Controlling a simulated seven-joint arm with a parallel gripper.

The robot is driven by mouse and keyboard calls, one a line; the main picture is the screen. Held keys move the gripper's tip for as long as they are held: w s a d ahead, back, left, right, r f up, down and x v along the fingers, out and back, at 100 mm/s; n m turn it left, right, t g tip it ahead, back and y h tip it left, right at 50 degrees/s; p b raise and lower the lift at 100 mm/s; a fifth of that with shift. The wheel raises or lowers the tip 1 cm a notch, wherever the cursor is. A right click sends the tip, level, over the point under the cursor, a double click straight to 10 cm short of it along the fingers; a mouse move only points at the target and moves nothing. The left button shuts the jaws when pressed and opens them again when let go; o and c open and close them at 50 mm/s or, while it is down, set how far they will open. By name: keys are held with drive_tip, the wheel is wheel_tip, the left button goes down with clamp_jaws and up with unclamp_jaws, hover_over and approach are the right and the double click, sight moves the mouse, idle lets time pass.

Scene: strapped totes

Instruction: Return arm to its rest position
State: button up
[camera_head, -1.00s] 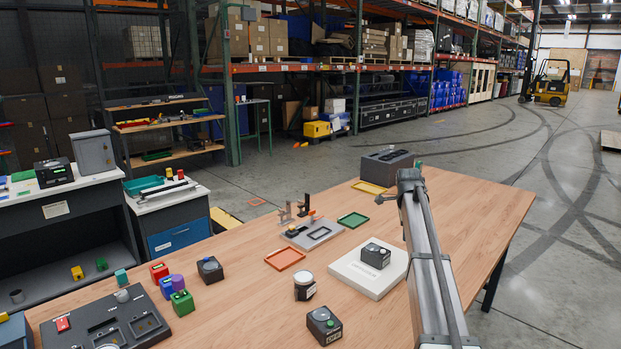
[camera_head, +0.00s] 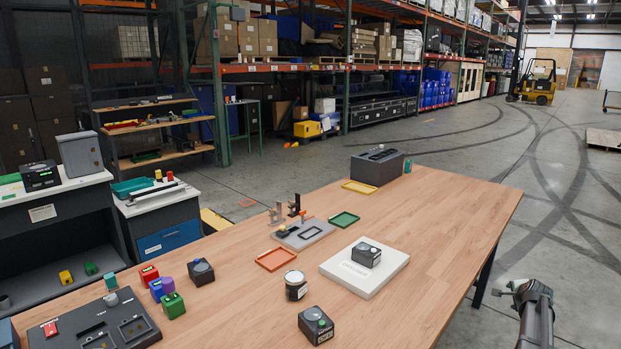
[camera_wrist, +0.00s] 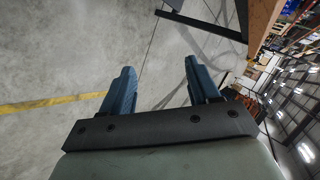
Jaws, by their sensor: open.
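In the wrist view my gripper (camera_wrist: 158,88) is open, its two blue fingers spread apart with nothing between them. Bare concrete floor lies beyond the fingers. In the head view part of my arm (camera_head: 536,312) shows at the lower right, beyond the right edge of the wooden table (camera_head: 440,240). The gripper's fingers cannot be made out in the head view.
On the table are a white block with a dark device (camera_head: 366,254), a black device with a green button (camera_head: 316,325), a round jar (camera_head: 295,285), an orange tray (camera_head: 275,259), a green tray (camera_head: 344,219) and a grey box (camera_head: 377,167). The table's right side is clear.

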drive_tip(key=s+a+f+n+y, duration=0.15)
drive_tip(key=s+a+f, duration=0.25)
drive_tip(key=s+f, duration=0.45)
drive_tip(key=s+a+f+n, duration=0.2)
drive_tip(key=s+a+f, duration=0.3)
drive_tip(key=s+f, duration=0.35)
drive_tip(key=s+a+f+n+y, duration=0.15)
drive_tip(key=s+a+f, duration=0.25)
drive_tip(key=s+f, duration=0.45)
drive_tip(key=s+a+f+n+g+y, duration=0.2)
drive_tip(key=a+f+n, duration=0.15)
drive_tip(key=a, duration=0.65)
drive_tip(key=s+a+f+n+g+y, duration=0.1)
drive_tip(key=s+a+f+n+g, duration=0.2)
drive_tip(key=a, duration=0.7)
drive_tip(key=s+a+f+n+g+y, duration=0.15)
drive_tip(key=a+f, duration=0.25)
drive_tip(key=a, duration=0.6)
drive_tip(key=s+a+n+g+h, duration=0.1)
drive_tip(key=s+a+n+g, duration=0.1)
drive_tip(key=s, duration=0.5)
drive_tip(key=s+a+f+n+g+h, duration=0.1)
drive_tip(key=s+a+n+g, duration=0.1)
drive_tip(key=s+a+g, duration=0.2)
drive_tip(key=s+a+n+g+h, duration=0.1)
drive_tip(key=s+a, duration=0.4)
drive_tip(key=s, duration=0.5)
drive_tip(key=shift+s+a+f+n+g, duration=0.2)
drive_tip(key=shift+a+n+g, duration=0.3)
drive_tip(key=shift+g, duration=0.55)
